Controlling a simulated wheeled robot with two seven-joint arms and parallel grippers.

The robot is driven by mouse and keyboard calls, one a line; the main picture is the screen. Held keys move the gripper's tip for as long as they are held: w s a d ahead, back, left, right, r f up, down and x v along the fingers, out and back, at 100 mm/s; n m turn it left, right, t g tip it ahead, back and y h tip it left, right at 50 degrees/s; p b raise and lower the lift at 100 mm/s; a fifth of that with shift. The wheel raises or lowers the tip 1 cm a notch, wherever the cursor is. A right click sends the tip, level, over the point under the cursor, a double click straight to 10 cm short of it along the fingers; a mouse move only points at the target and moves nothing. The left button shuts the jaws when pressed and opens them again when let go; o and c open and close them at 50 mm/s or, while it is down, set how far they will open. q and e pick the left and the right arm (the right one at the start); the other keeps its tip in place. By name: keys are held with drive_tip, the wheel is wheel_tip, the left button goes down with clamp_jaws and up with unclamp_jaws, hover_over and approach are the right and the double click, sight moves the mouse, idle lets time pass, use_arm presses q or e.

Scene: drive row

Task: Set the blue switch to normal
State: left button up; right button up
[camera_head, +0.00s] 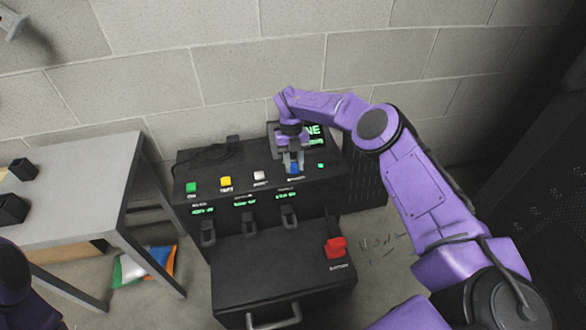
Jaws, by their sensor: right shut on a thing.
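The blue switch (294,167) sits at the right end of a row of coloured switches on the top of a black console (225,179). My right gripper (292,152) comes down over the blue switch from above and is shut on it. The gripper hides part of the switch, and its setting cannot be read. Part of my left arm shows at the lower left edge, but its gripper is out of view.
Green (191,187), yellow (226,182) and white (259,175) switches stand left of the blue one. A red switch (336,247) is on the lower right. A grey table (75,185) stands left. A block wall is close behind.

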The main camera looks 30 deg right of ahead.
drive_tip(key=o, duration=1.1)
drive_tip(key=shift+c, duration=0.2)
drive_tip(key=v, duration=1)
drive_tip(key=shift+r, duration=0.3)
